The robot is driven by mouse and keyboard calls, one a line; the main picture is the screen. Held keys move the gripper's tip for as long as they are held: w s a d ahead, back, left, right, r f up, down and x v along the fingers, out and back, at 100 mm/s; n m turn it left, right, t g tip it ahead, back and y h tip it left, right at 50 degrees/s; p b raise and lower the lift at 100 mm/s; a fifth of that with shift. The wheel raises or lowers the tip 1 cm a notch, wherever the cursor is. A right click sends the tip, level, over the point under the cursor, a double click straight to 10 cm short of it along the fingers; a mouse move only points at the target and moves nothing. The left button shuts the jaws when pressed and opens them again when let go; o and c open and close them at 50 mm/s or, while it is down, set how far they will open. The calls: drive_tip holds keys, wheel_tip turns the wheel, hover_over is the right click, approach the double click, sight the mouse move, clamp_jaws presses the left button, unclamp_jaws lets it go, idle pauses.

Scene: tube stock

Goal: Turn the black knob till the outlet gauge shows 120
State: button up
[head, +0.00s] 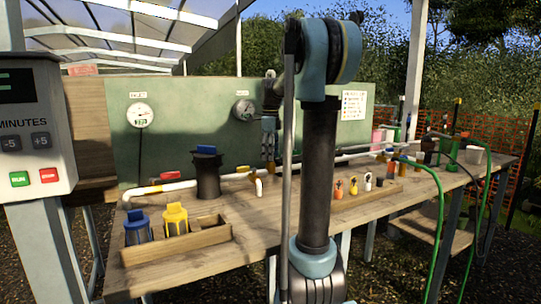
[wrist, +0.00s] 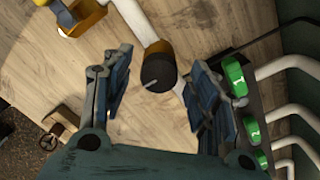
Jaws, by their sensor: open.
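In the wrist view the black knob (wrist: 158,72) sits on a brass-coloured body on a white pipe, with a thin pale pointer sticking out to its left. My gripper (wrist: 160,65) is open, with one blue finger on each side of the knob and visible gaps between. In the head view my gripper (head: 268,142) hangs pointing down in front of the green panel; I cannot pick out the knob there. The right-hand round gauge (head: 244,110) on the panel is probably the outlet one; its reading is too small to tell. The left gauge (head: 139,115) is labelled inlet.
Several green valve handles (wrist: 235,76) on white pipes lie right of my fingers in the wrist view. A small handwheel (wrist: 50,139) is at lower left. In the head view, a wooden tray (head: 203,236) and a dark cylinder with a blue top (head: 206,176) stand on the bench.

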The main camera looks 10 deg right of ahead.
drive_tip(key=shift+c, duration=0.6)
drive_tip(key=c, duration=1)
drive_tip(key=shift+o, duration=0.2)
